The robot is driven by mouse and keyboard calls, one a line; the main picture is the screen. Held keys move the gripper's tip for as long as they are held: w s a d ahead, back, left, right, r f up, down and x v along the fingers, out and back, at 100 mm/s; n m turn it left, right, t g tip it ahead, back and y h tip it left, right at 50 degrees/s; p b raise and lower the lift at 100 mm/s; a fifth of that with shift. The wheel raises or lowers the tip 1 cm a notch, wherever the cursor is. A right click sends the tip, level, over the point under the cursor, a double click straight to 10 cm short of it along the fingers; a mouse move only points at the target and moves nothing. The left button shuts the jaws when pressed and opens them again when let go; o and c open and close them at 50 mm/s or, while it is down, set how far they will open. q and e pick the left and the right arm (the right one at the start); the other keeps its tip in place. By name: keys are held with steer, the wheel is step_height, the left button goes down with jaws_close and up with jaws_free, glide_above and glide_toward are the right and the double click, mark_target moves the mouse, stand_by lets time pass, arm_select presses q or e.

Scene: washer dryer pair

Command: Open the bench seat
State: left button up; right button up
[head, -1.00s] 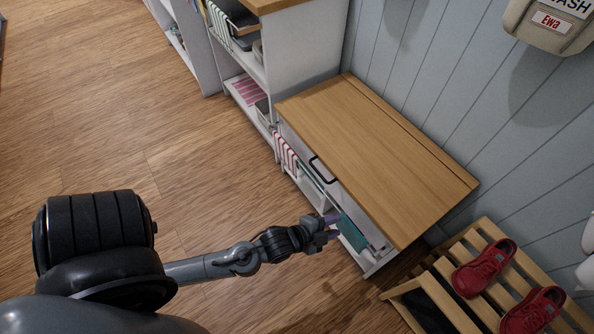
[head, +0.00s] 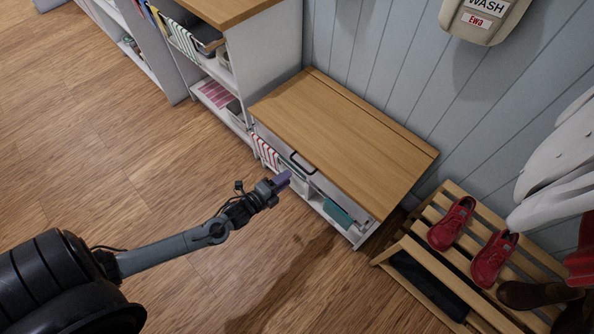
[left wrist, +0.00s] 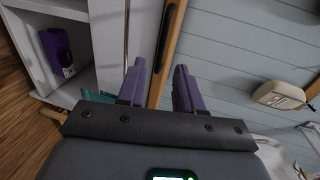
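The bench seat (head: 345,145) has a closed, flat light-wood lid and stands against the panelled wall. In the left wrist view, the handle (left wrist: 166,35) and lid edge show beyond the gap between my fingers. My left gripper (head: 283,180) is in front of the bench, close to the handle; I cannot tell whether it touches anything. In the left wrist view, its purple fingers (left wrist: 159,88) are apart with nothing between them. My right gripper is not in view.
Below the bench front are open shelves with a teal item (head: 338,212) and striped cloth (head: 265,152). A white shelf unit (head: 262,60) adjoins on the left. A slatted rack (head: 440,260) with red shoes (head: 452,222) stands at right. The wooden floor (head: 100,170) is clear.

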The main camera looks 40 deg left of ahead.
arm_select(q)
steer(key=b+x, duration=0.3)
steer(key=x, duration=0.3)
steer(key=shift+w, duration=0.4)
jaws_close()
stand_by(1.1)
